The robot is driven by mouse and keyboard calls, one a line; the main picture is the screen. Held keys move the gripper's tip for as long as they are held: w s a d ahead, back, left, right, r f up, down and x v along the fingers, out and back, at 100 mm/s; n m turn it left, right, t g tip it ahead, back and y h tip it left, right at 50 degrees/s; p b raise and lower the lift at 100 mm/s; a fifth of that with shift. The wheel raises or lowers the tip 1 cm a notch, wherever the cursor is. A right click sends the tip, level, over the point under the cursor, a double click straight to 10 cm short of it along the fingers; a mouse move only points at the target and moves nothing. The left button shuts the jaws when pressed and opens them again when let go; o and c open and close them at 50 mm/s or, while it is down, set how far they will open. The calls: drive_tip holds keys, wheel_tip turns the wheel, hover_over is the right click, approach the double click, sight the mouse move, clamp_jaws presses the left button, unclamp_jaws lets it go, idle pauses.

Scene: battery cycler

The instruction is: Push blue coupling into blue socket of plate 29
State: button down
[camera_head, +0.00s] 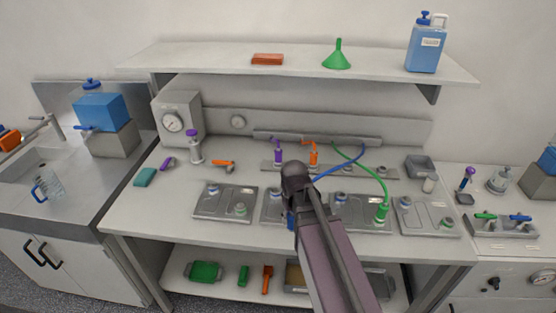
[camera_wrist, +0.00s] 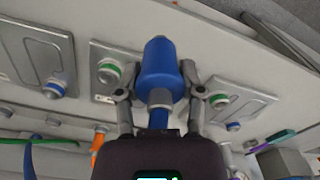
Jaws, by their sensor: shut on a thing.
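My gripper (camera_wrist: 159,88) is shut on the blue coupling (camera_wrist: 160,70), a thick blue cylinder with a grey collar. In the head view my arm hides most of the gripper; a bit of blue coupling (camera_head: 291,222) shows beside it. The coupling is over or near the second plate from the left (camera_head: 270,215), partly hidden by my arm. In the wrist view that plate (camera_wrist: 104,53) has a green-ringed socket (camera_wrist: 109,68); its blue socket is not visible there, hidden behind the coupling or gripper. I cannot tell whether the coupling touches a socket. Plate numbers are unreadable.
Neighbouring plates stand left (camera_head: 240,193) and right (camera_head: 427,222). A green coupling (camera_head: 382,213) with a green hose (camera_head: 375,172) stands on the third plate. A blue hose (camera_head: 345,165) arches from the back rail towards my gripper. Purple (camera_head: 278,155) and orange (camera_head: 313,156) couplings stand behind.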

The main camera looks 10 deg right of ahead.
drive_tip(key=shift+d, duration=0.15)
drive_tip(key=shift+w, duration=0.3)
drive_tip(key=w+a+r+n+p, duration=0.1)
drive_tip(key=w+r+n+p, duration=0.1)
drive_tip(key=w, duration=2.1)
drive_tip(key=shift+w+a+r+p, duration=0.15)
drive_tip(key=shift+w+r+p, duration=0.2)
drive_tip(key=shift+r+p, duration=0.35)
drive_tip(key=shift+f, duration=0.15)
wheel_tip(320, 180, down, 6)
drive_tip(key=b, duration=0.6)
drive_tip(key=shift+f+b, duration=0.2)
drive_tip(key=shift+b, duration=0.1)
drive_tip(key=shift+f+b, duration=1.65)
drive_tip(key=shift+b, duration=0.05)
idle(0.5)
